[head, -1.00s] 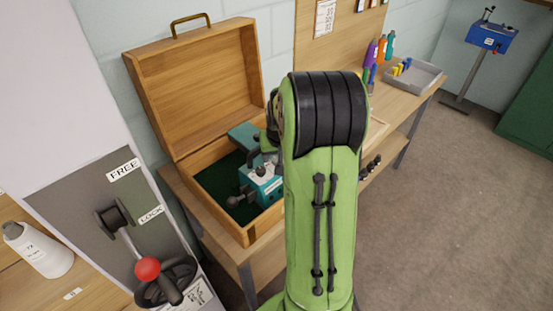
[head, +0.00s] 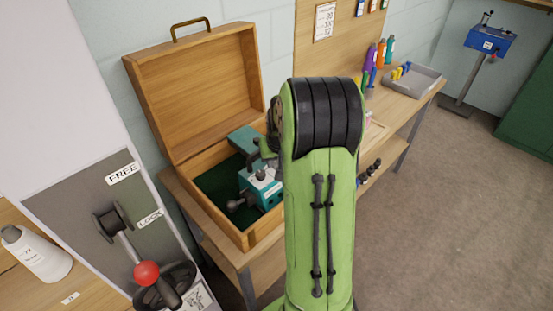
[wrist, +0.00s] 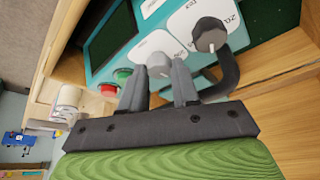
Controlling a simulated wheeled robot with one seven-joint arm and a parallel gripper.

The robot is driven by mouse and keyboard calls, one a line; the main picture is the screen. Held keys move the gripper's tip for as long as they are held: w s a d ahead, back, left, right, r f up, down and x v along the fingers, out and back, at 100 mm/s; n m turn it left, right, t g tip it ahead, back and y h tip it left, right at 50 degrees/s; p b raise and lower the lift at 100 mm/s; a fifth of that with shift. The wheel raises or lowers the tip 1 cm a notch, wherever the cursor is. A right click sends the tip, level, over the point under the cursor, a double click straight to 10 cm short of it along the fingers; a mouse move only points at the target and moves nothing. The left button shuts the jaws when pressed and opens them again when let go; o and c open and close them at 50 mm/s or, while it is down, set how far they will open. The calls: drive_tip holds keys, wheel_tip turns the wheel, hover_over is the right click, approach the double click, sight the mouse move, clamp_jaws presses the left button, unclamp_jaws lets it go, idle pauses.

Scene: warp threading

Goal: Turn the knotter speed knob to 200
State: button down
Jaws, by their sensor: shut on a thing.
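The teal knotter machine (head: 245,142) sits in the open wooden box; my arm covers part of it in the head view. In the wrist view its panel (wrist: 98,62) shows close up, tilted, with a dark screen (wrist: 110,40). A light grey knob (wrist: 154,48) on a white plate is between the fingertips of my gripper (wrist: 158,75), which is shut on it. A darker knob (wrist: 209,34) on another white plate is just to the right, clear of the fingers.
Green (wrist: 122,75) and red (wrist: 108,90) buttons lie left of the fingers. A dark curved handle (wrist: 228,75) is close to the right finger. The wooden box's raised lid (head: 195,95) stands behind the machine. A red-knobbed lever (head: 146,273) is at the left.

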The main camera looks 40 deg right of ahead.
drive_tip(key=n+y, duration=0.1)
drive_tip(key=n, duration=0.3)
drive_tip(key=shift+s+d+n+t+y, duration=0.1)
drive_tip(key=shift+d+n+t+y, duration=0.1)
drive_tip(key=shift+n+t+y, duration=0.15)
drive_tip(key=n+y, duration=0.2)
drive_tip(key=n, duration=0.3)
drive_tip(key=shift+d+p, duration=0.1)
drive_tip(key=shift+p, duration=0.3)
drive_tip(key=c, duration=0.8)
unclamp_jaws()
drive_tip(key=p+v, duration=0.1)
drive_tip(key=v, duration=0.4)
drive_tip(key=p+v, duration=0.2)
drive_tip(key=v, duration=0.3)
drive_tip(key=p+v, duration=0.1)
drive_tip(key=v, duration=0.4)
drive_tip(key=shift+d+r, duration=0.1)
drive_tip(key=shift+r, duration=0.35)
